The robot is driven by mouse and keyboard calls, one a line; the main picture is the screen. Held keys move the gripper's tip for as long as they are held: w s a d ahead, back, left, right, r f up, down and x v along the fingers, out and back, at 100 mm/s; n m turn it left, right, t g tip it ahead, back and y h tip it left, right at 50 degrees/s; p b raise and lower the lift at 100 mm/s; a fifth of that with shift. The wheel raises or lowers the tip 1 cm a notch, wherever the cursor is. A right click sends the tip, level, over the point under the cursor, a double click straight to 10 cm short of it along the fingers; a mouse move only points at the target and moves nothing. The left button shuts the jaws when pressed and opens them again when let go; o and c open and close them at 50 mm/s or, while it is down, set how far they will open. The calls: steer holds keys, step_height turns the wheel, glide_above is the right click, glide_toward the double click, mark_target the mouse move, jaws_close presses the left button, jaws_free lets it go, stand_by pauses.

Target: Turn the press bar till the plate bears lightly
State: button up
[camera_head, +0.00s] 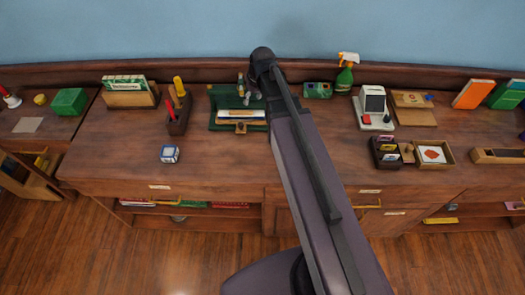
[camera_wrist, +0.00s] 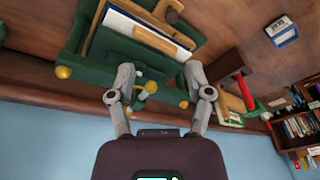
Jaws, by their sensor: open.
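The green press (camera_head: 217,121) stands on the wooden counter below the blue wall. In the wrist view its green frame (camera_wrist: 77,40) holds a white-and-blue book (camera_wrist: 135,30) beside a wooden strip. A yellow ball end (camera_wrist: 64,72) shows at the left of the frame. A small yellow knob (camera_wrist: 151,87) lies between the fingers of my gripper (camera_wrist: 160,76), which is open. Another yellow ball (camera_wrist: 183,104) lies near the right finger. Which of these belong to the press bar, and whether the plate touches the book, I cannot tell.
A wooden holder with red and yellow handles (camera_head: 178,115) stands left of the press. A blue-and-white box (camera_head: 170,154) sits in front on the counter. A green spray bottle (camera_head: 345,76) stands to the right. The counter front between box and press is clear.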

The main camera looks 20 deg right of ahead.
steer(key=s+a+f+m+g+h+b, duration=0.1)
steer(key=s+f+m+b, duration=0.3)
steer(key=s+f+b, duration=0.5)
steer(key=s+f+g, duration=0.1)
steer(key=s, duration=0.4)
steer(key=shift+s+f+h, duration=0.25)
steer(key=shift+s+h, duration=0.05)
steer(key=shift+s+a, duration=0.1)
steer(key=shift+c, duration=0.6)
